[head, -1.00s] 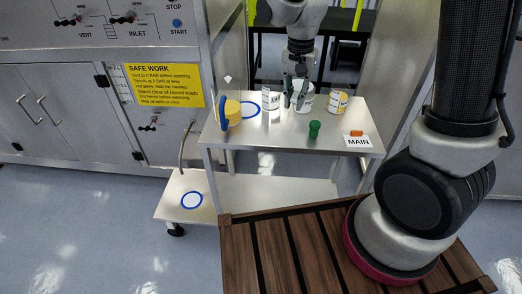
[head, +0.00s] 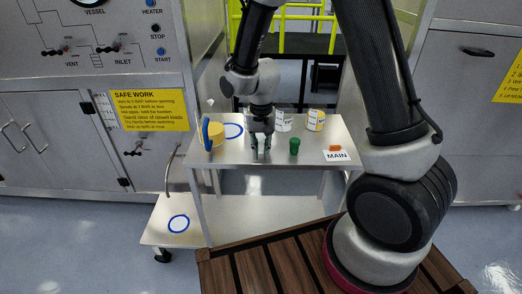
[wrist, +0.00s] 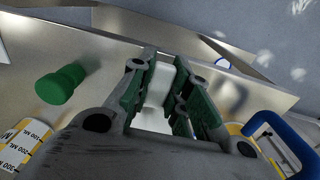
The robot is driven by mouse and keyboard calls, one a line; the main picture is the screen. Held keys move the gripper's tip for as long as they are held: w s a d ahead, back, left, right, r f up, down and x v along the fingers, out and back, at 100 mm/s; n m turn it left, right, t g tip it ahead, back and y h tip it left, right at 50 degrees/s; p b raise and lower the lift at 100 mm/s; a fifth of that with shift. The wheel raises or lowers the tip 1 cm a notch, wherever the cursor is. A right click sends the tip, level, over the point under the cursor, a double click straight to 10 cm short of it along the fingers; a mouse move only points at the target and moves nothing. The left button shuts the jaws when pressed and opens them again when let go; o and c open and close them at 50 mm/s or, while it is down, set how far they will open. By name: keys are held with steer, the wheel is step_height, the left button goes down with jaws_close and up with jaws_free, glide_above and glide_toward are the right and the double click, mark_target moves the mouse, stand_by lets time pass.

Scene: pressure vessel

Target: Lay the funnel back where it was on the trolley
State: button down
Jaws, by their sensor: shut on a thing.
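My gripper (head: 259,147) is shut on a white piece, which appears to be the funnel, low over the front middle of the trolley top (head: 226,158). In the wrist view the funnel (wrist: 160,82) shows pale between the green-padded fingers. Its lower end is largely hidden, so I cannot tell whether it touches the trolley.
A white labelled container (head: 284,123) and yellow-labelled beaker (head: 316,120) stand behind. A MAIN card (head: 338,156) with an orange piece lies right.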

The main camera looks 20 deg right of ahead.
steer(key=shift+f, duration=0.35)
steer(key=c, duration=1.3)
jaws_free()
steer(key=shift+f, duration=0.15)
steer(key=shift+c, duration=0.2)
step_height(320, 180, up, 12)
steer(key=s+d+r+n+t, duration=0.1)
steer(key=s+d+r+t, duration=0.1)
steer(key=s+d+r, duration=0.65)
steer(key=s+d+r+n+t, duration=0.1)
steer(key=s+d+r, duration=0.2)
steer(key=s, duration=0.3)
steer(key=s+d+r+n+t, duration=0.1)
steer(key=s+d+r, duration=0.3)
steer(key=s+d, duration=0.1)
steer(key=shift+s+d+n, duration=0.15)
steer(key=shift+s+n, duration=0.15)
steer(key=shift+s, duration=0.35)
